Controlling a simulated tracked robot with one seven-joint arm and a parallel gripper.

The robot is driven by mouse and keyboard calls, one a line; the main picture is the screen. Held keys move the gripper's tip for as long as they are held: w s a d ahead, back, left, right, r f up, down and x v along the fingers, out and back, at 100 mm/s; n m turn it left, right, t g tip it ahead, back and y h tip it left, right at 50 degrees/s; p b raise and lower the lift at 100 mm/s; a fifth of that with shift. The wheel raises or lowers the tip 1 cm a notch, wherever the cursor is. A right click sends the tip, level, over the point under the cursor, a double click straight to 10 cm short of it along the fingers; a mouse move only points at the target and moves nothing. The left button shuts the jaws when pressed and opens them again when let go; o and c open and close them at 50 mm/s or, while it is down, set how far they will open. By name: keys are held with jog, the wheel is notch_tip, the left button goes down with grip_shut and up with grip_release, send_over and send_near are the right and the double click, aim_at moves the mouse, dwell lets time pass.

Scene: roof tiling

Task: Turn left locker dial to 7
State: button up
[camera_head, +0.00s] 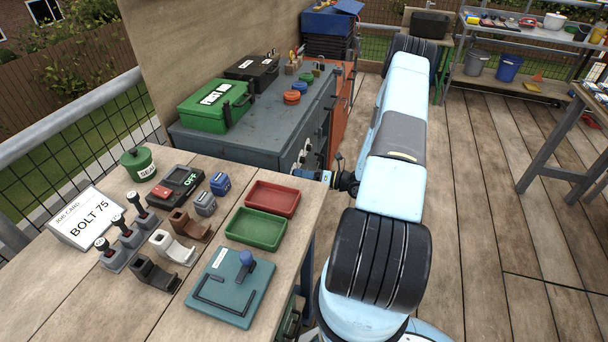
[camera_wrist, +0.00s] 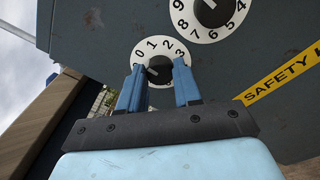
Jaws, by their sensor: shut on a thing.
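The left locker dial (camera_wrist: 151,45) is a white numbered disc with a dark centre knob on the grey locker face. Digits 0 to 3 show along its upper rim; its lower part is hidden behind my fingers. A pale mark on the knob points roughly left, but the digit it meets is unclear. My gripper (camera_wrist: 160,82) is shut on the knob, with one blue finger on each side. In the head view my gripper (camera_head: 322,175) is at the grey locker's front (camera_head: 235,150), small and partly hidden.
A yellow safety label (camera_wrist: 285,75) lies right of the dial. In the head view, a wooden bench (camera_head: 100,285) with trays, levers and a job card stands in the foreground left. A green first aid box (camera_head: 215,105) rests on the locker top. Open decking lies to the right.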

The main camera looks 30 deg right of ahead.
jog(key=n, duration=1)
jog(key=n+h, duration=0.1)
jog(key=n, duration=0.9)
jog(key=shift+s+a+f+t, duration=0.1)
jog(key=shift+s+a+t, duration=0.1)
jog(key=shift+t, duration=0.1)
jog(key=shift+n, duration=0.4)
jog(key=o, duration=1)
jog(key=shift+o, duration=0.2)
jog(key=v, duration=1.3)
jog(key=shift+s+d, duration=0.25)
